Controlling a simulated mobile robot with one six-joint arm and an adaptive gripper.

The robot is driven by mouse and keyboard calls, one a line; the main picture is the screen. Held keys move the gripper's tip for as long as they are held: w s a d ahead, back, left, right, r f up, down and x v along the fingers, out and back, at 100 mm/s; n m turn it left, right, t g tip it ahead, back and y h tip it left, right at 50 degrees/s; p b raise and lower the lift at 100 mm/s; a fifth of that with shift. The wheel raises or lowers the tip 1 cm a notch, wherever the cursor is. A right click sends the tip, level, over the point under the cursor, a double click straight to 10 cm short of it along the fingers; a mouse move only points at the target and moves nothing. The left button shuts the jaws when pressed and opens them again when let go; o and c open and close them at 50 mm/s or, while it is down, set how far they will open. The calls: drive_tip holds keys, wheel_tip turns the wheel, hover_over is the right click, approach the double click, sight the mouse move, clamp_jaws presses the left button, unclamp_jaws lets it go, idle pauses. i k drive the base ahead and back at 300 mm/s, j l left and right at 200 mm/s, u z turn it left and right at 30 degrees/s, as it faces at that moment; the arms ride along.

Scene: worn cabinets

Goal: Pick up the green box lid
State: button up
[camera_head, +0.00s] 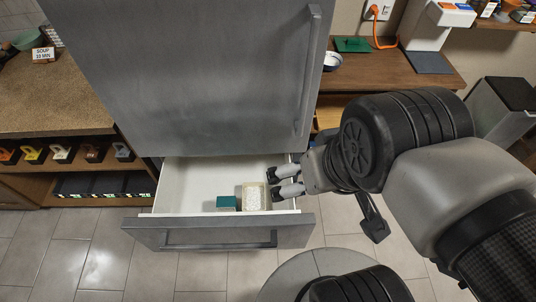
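A flat green item (352,45) lies on the wooden counter at the upper right. A small teal-green box-like item (226,203) lies in the open drawer, near its front. I cannot tell for certain which of the two is the green box lid. My gripper (274,184) is at the right side of the open drawer, pointing left. Its two dark-tipped fingers are apart, with nothing visible between them. A cream carton (254,197) with pale round contents is just left of the fingertips, between my gripper and the teal item. Whether they touch is unclear.
The drawer (204,233) is pulled out below a tall grey door with a vertical handle (307,70). Its left part is empty. A white bowl (332,62) and an orange cord (384,38) are on the right counter. Tiled floor lies in front.

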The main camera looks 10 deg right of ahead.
sight(343, 45)
drive_tip(key=i+l+z, duration=0.15)
drive_tip(key=i+l, duration=0.3)
drive_tip(key=i+l+z, duration=0.15)
drive_tip(key=i+l, duration=0.25)
drive_tip(key=i+l+z, duration=0.15)
drive_tip(key=i+l, duration=0.15)
drive_tip(key=i, duration=0.25)
drive_tip(key=i+l+z, duration=0.15)
drive_tip(key=i, duration=0.35)
drive_tip(key=i+l+z, duration=0.15)
drive_tip(key=i+l, duration=0.2)
drive_tip(key=i, duration=0.15)
